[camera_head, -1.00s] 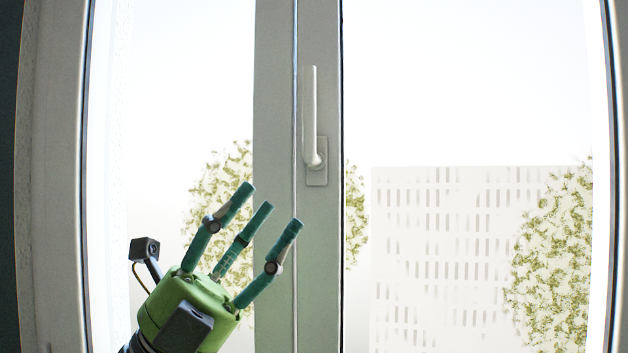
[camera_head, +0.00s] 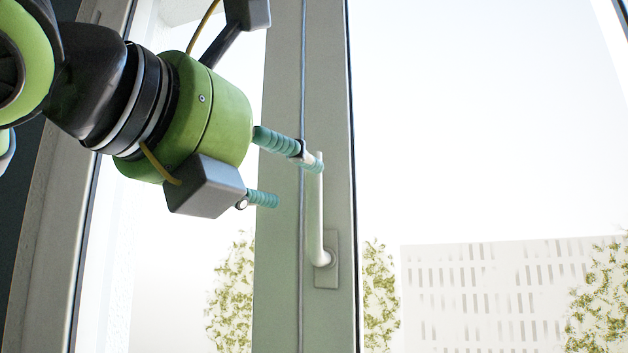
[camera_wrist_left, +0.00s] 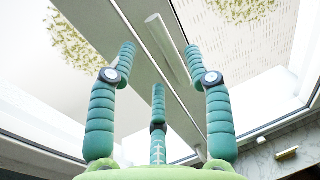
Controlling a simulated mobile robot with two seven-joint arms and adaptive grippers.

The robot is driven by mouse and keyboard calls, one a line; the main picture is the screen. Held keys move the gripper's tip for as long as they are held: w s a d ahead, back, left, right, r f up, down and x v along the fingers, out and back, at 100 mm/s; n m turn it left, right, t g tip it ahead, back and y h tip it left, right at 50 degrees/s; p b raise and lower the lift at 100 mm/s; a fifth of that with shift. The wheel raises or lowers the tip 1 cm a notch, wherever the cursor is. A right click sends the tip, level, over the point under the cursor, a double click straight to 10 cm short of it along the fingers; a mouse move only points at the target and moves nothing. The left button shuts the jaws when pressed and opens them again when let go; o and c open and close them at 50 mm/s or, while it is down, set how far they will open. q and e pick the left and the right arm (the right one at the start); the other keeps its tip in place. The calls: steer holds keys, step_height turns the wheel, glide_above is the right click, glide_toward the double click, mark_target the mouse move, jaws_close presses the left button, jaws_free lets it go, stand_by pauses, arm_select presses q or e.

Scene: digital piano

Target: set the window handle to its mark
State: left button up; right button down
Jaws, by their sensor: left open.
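The white window handle (camera_head: 319,215) points straight up from its plate (camera_head: 326,272) on the grey middle frame. My left gripper (camera_head: 300,180) comes in from the left, with its fingers at the upper part of the handle. One teal finger overlaps the handle near its top in the head view; I cannot tell if it touches. In the left wrist view, my left gripper (camera_wrist_left: 160,70) is open, and the handle (camera_wrist_left: 166,45) runs slantwise between its spread fingers. No mark for the handle can be made out. My right gripper is not in view.
The window's middle frame (camera_head: 275,300) runs top to bottom beside the glass panes. Trees and a pale building show outside. In the left wrist view, a small brass-coloured item (camera_wrist_left: 287,153) lies on a grey speckled surface at the lower right.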

mark_target(307, 181)
arm_select(q)
steer(key=p+x, duration=0.3)
steer(key=x, duration=0.3)
steer(key=shift+w+d, duration=0.1)
steer(key=shift+w+d+f, duration=0.1)
steer(key=shift+w+d, duration=0.05)
steer(key=shift+w, duration=0.05)
jaws_close()
